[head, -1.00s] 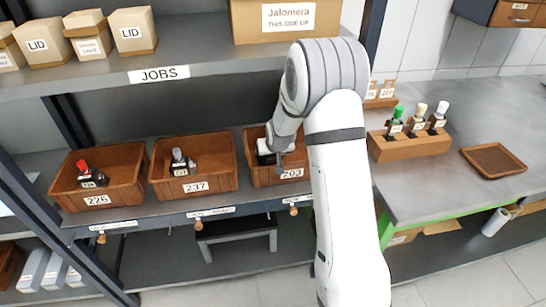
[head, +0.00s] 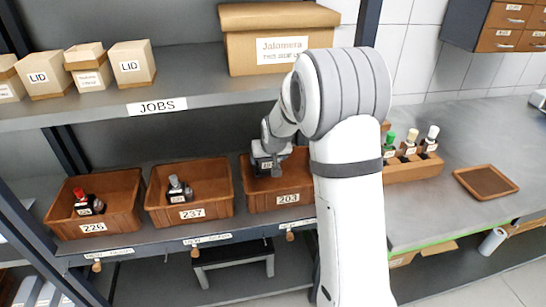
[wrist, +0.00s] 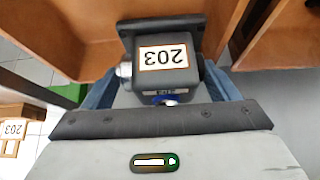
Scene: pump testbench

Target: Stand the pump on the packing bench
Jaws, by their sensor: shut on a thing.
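The pump is a dark grey block with a white 203 label, and it shows in the wrist view (wrist: 163,36) between my blue fingers. My gripper (wrist: 166,92) is shut on it. In the head view my gripper (head: 268,158) points down at the bin marked 203 (head: 290,200), with the pump's label just visible below it. I cannot tell whether the pump touches the bin floor. A grey bench (head: 430,215) with a green frame stands at the right; part of it is hidden behind my arm.
Bins 226 (head: 95,228) and 237 (head: 188,213) hold red-topped and grey-topped units. A shelf (head: 215,90) with boxes hangs above the bins. On the bench stand a wooden holder (head: 412,171) with several capped items and a brown tray (head: 486,182). Bench space in front is clear.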

